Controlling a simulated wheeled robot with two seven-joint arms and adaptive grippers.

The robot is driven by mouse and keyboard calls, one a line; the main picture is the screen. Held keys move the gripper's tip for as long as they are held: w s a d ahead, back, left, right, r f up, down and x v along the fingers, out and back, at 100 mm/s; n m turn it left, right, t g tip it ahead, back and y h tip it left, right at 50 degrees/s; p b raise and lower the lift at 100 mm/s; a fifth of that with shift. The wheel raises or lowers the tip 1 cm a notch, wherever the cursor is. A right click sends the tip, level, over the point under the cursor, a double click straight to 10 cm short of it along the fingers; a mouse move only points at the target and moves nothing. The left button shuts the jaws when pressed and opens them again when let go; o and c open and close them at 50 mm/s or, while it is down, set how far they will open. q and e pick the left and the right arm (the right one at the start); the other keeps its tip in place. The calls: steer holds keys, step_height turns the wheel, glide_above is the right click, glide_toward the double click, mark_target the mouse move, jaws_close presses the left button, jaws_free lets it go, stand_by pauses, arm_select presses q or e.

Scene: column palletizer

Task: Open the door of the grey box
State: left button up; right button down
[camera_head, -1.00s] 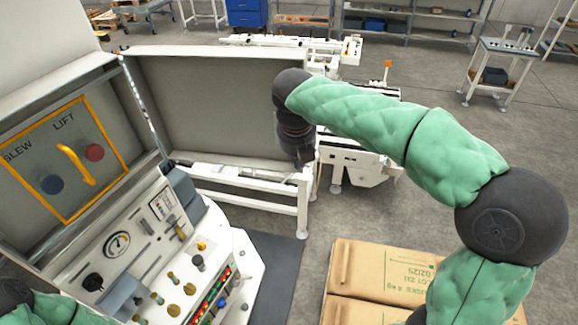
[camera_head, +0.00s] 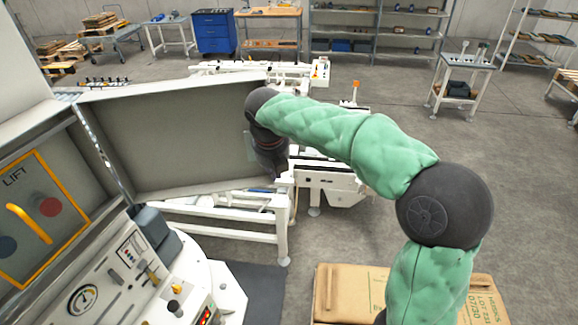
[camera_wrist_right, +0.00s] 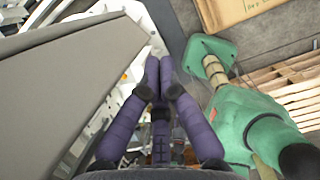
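The grey box (camera_head: 14,165) stands at the left of the head view. Its inner panel carries a yellow frame, the word LIFT, a yellow handle (camera_head: 29,223) and a red knob. Its grey door (camera_head: 170,135) is swung wide open and reaches right from the box. My right gripper is at the door's free end, mostly hidden behind my dark wrist in the head view. In the right wrist view the fingers (camera_wrist_right: 159,75) of my right gripper are together with nothing seen between them. The door (camera_wrist_right: 70,85) lies just left of them; contact is unclear. My left gripper is out of view.
A control console (camera_head: 135,275) with a gauge and knobs stands below the box. A white frame (camera_head: 282,225) and conveyor stand behind the door. Cardboard cartons (camera_head: 345,290) lie at lower right. Open floor (camera_head: 530,190) is at the right; a blue cabinet (camera_head: 213,32) stands at the back.

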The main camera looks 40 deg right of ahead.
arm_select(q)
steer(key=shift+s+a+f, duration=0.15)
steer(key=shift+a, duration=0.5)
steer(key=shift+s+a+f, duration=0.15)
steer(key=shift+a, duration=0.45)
arm_select(e)
steer(key=v, duration=1.2)
steer(key=shift+s+d+r, duration=0.15)
steer(key=shift+d, duration=0.2)
